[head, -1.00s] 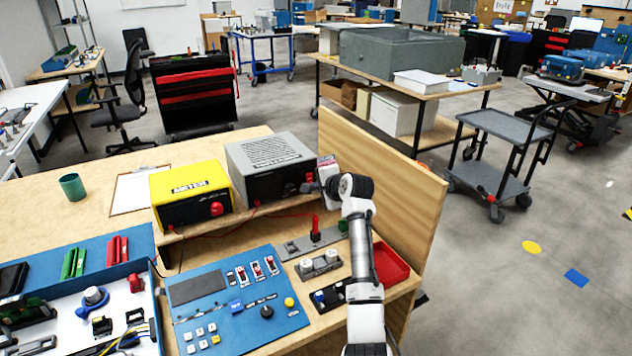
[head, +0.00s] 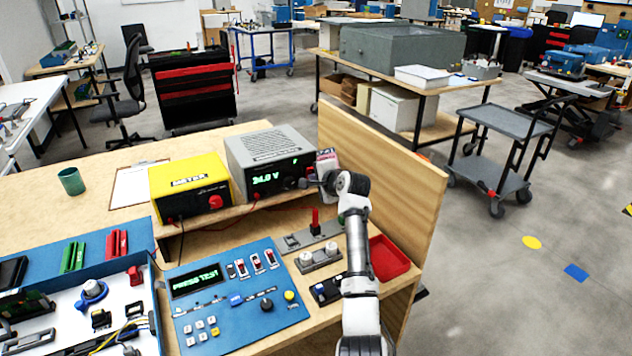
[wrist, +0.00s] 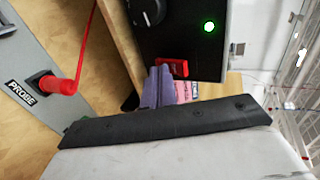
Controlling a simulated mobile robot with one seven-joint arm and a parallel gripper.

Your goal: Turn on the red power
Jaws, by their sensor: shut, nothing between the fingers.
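The grey power supply (head: 268,150) stands on the shelf, and its front display (head: 266,180) is lit green, reading about 24.0 V. In the wrist view its dark front (wrist: 185,35) shows a black knob (wrist: 150,10), a lit green lamp (wrist: 209,27) and the red power switch (wrist: 174,68). My gripper (head: 312,183) is at the right end of the supply's front. In the wrist view the gripper's fingers (wrist: 157,88) are together, right beside the red switch. I cannot tell whether they touch it.
A yellow meter (head: 188,186) stands left of the supply. The blue panel (head: 245,315) in front has a lit screen (head: 196,281) reading PRESS TEST. A red probe (wrist: 60,84), a red tray (head: 392,262) and a wooden side board (head: 400,190) are close to my arm.

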